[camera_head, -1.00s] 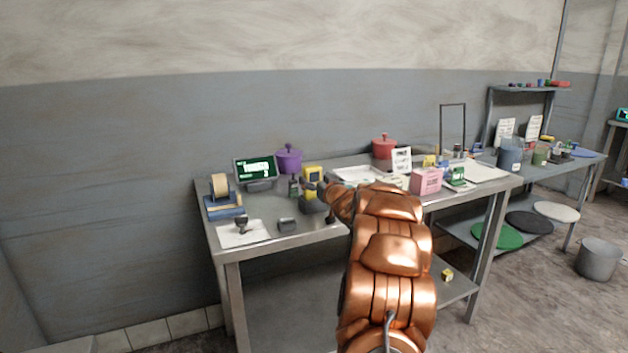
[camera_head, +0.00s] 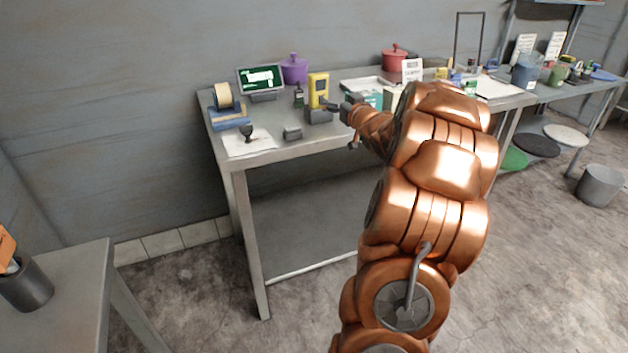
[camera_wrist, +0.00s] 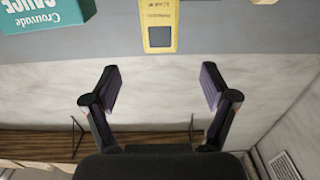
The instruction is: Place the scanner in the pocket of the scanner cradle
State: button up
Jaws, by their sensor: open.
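The yellow scanner (camera_head: 318,88) stands upright at the dark grey cradle (camera_head: 320,117) on the steel table. Its lower end appears to sit in the cradle's pocket, but the depth is hard to judge. My gripper (camera_head: 338,106) is open and empty, just right of the scanner in the head view. In the wrist view the picture is upside down. The scanner (camera_wrist: 160,26) shows its dark screen beyond my two spread fingers (camera_wrist: 162,80), apart from both. The cradle is not clear in the wrist view.
Near the scanner are a small dark bottle (camera_head: 299,97), a green-screen display (camera_head: 261,79) and a purple pot (camera_head: 294,69). A teal box (camera_wrist: 42,14) lies beside it in the wrist view. A stamp (camera_head: 247,131), a tape dispenser (camera_head: 225,98) and a small grey block (camera_head: 292,133) are at left.

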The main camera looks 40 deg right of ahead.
jog(key=s+a+f+g+y, duration=0.1)
jog(key=s+a+f+g, duration=0.15)
jog(key=a, duration=0.55)
jog(key=s+a+f+g, duration=0.1)
jog(key=a+f+g, duration=0.3)
jog(key=a, duration=0.4)
jog(key=s+a+f+g+y, duration=0.1)
jog(key=s+a+f+g, duration=0.15)
jog(key=a, duration=0.55)
jog(key=s+a+f+n+g+y, duration=0.2)
jog(key=s+a+g, duration=0.3)
jog(key=s+a, duration=0.7)
jog(key=s+a+f+n+g+y, duration=0.1)
jog(key=s+a+f+g, duration=0.2)
jog(key=s+a, duration=0.9)
jog(key=s+g, duration=0.2)
jog(key=s, duration=0.6)
jog(key=shift+s+f+n+y, duration=0.3)
jog(key=shift+s+n+y, duration=0.05)
jog(key=shift+n+y, duration=0.05)
jog(key=shift+a, duration=0.1)
notch_tip(320, 180, up, 12)
jog(key=p, duration=1.1)
jog(key=shift+w, duration=0.25)
